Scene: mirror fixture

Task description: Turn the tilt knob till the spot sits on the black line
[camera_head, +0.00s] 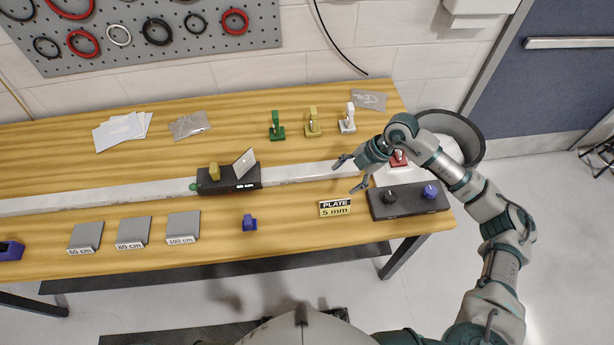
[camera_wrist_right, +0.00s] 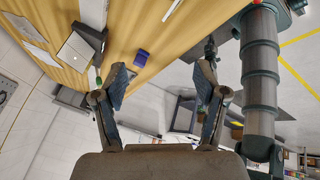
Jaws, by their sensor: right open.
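A dark control box (camera_head: 408,206) stands at the right end of the table with a black knob (camera_head: 388,196) and a blue knob (camera_head: 430,191) on top. I cannot tell which is the tilt knob. My right gripper (camera_head: 350,175) is open and empty, left of and above the box, apart from both knobs. Its spread fingers also show in the wrist view (camera_wrist_right: 160,80). I cannot make out the spot or the black line. My left gripper is out of view.
A "PLATE 5 mm" sign (camera_head: 335,208) lies left of the box. A blue piece (camera_head: 249,222) and several grey plates lie along the front. Green (camera_head: 277,128), yellow (camera_head: 313,124) and white (camera_head: 347,121) stands are behind the rail. A red one (camera_head: 397,160) is partly hidden by my arm.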

